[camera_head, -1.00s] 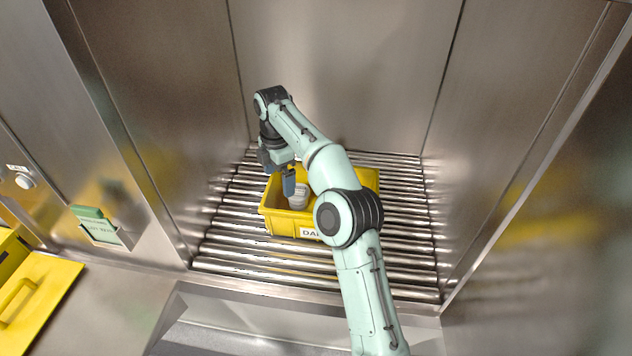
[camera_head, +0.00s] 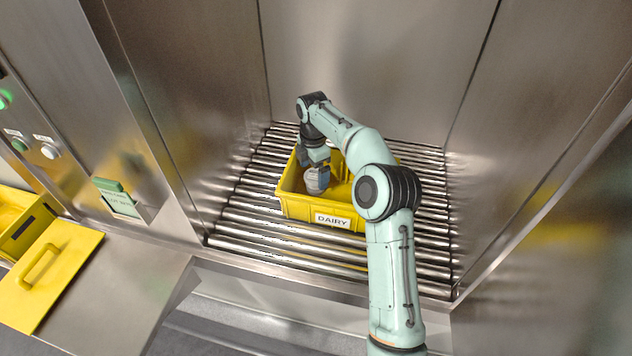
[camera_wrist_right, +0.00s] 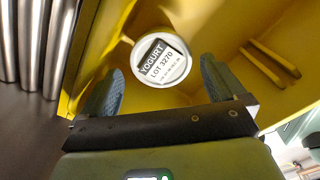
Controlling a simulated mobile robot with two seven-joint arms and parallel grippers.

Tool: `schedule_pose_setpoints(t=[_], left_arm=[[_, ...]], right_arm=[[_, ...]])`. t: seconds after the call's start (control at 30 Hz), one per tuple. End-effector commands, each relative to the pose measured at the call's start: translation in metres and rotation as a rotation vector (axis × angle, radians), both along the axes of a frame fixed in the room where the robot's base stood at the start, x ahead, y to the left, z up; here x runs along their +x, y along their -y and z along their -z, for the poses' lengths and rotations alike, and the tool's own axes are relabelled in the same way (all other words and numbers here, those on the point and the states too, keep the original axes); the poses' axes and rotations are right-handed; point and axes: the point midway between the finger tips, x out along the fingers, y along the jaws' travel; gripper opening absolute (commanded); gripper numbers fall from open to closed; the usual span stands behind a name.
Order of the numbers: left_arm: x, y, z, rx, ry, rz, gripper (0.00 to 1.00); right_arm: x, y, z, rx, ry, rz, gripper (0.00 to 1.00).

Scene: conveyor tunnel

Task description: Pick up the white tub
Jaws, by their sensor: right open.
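The white tub (camera_head: 317,182) stands in the yellow bin marked DAIRY (camera_head: 290,207), near its left end. In the right wrist view its round white lid (camera_wrist_right: 175,72) faces me, with a label reading YOGURT LOT 3270. My right gripper (camera_head: 318,168) is over the tub, inside the bin's outline, and hides part of it in the head view. In the right wrist view the open fingers of my right gripper (camera_wrist_right: 161,72) have their tips on either side of the lid, with gaps; the depth is hard to judge. My left gripper is not in view.
The bin rests on metal rollers (camera_head: 250,222) between steel tunnel walls (camera_head: 370,60). The bin's yellow walls are close around the gripper. A yellow lid with a handle (camera_head: 60,265) and another yellow bin (camera_head: 15,240) are at the left. A control panel (camera_head: 45,145) is on the left wall.

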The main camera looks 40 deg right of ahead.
Motion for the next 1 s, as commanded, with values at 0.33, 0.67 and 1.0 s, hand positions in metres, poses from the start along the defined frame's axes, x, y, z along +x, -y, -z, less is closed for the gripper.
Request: schedule_pose_setpoints(t=[0.33, 0.67, 1.0], left_arm=[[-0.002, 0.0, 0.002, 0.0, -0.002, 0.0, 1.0], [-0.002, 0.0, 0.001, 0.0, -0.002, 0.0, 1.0], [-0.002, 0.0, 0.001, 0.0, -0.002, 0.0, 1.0]], right_arm=[[-0.003, 0.006, 0.047, 0.0, -0.003, 0.0, 0.97], [-0.003, 0.006, 0.048, 0.0, -0.001, 0.001, 0.78], [-0.002, 0.006, 0.048, 0.0, 0.0, 0.0, 0.42]])
